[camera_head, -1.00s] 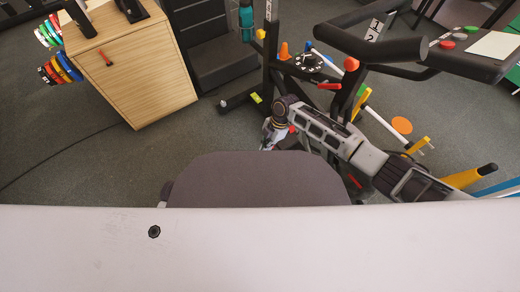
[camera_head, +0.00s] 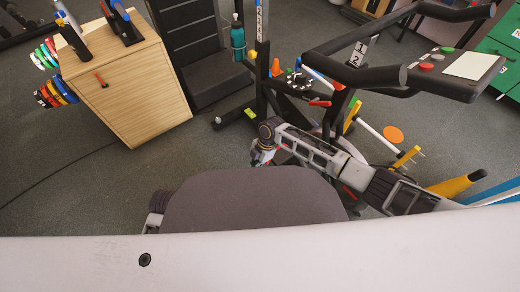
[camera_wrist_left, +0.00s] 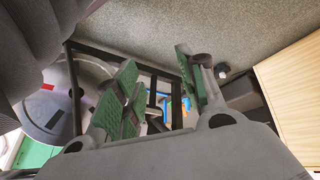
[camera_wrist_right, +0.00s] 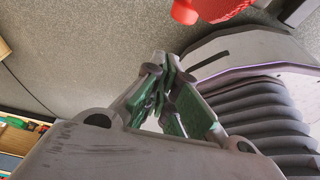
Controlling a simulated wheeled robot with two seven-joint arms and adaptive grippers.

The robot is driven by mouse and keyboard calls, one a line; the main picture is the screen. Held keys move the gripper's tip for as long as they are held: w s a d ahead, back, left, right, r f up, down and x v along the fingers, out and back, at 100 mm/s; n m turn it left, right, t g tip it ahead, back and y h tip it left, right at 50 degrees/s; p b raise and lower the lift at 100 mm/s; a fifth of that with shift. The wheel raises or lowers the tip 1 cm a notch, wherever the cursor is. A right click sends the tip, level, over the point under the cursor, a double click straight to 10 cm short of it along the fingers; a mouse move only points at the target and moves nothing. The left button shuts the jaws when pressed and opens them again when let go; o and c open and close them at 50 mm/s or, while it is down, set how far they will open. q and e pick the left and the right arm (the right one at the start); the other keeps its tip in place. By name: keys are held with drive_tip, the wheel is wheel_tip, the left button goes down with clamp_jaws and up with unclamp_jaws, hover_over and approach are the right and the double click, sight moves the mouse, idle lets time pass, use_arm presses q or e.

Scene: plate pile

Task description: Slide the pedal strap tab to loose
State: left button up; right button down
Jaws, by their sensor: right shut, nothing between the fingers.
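The black exercise bike (camera_head: 365,75) stands at upper right in the head view. A red part (camera_head: 320,103) shows low on it, and a red part (camera_wrist_right: 210,8) shows at the top of the right wrist view. I cannot tell whether either is the pedal strap tab. My right arm crosses low past the bike; its gripper (camera_head: 259,160), partly hidden, also shows in the right wrist view (camera_wrist_right: 168,88). It is shut and empty, apart from the red part. My left gripper (camera_wrist_left: 160,85) is open and empty, with its green pads apart.
A dark grey rounded pad (camera_head: 255,200) hides the floor in front of me. A wooden cabinet (camera_head: 130,85) with coloured rings on its side stands at left. A teal bottle (camera_head: 238,40), orange cone (camera_head: 276,68) and orange disc (camera_head: 393,134) are around the bike.

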use_arm(q)
drive_tip(key=shift+g+y, duration=0.6)
drive_tip(key=shift+s+a+r+p, duration=0.15)
drive_tip(key=shift+a+r+p, duration=0.35)
drive_tip(key=shift+r, duration=0.35)
drive_tip(key=shift+s+a+r+p, duration=0.25)
drive_tip(key=shift+r+p, duration=0.4)
drive_tip(key=shift+r, duration=0.25)
drive_tip(key=shift+s+a+r+p, duration=0.1)
drive_tip(key=shift+a+r+p, duration=0.4)
drive_tip(key=shift+r, duration=0.35)
use_arm(e)
drive_tip(key=v, duration=0.9)
drive_tip(key=shift+r, duration=0.45)
use_arm(q)
drive_tip(key=shift+d, duration=0.1)
use_arm(e)
drive_tip(key=shift+s+a, duration=0.1)
drive_tip(key=shift+a, duration=0.05)
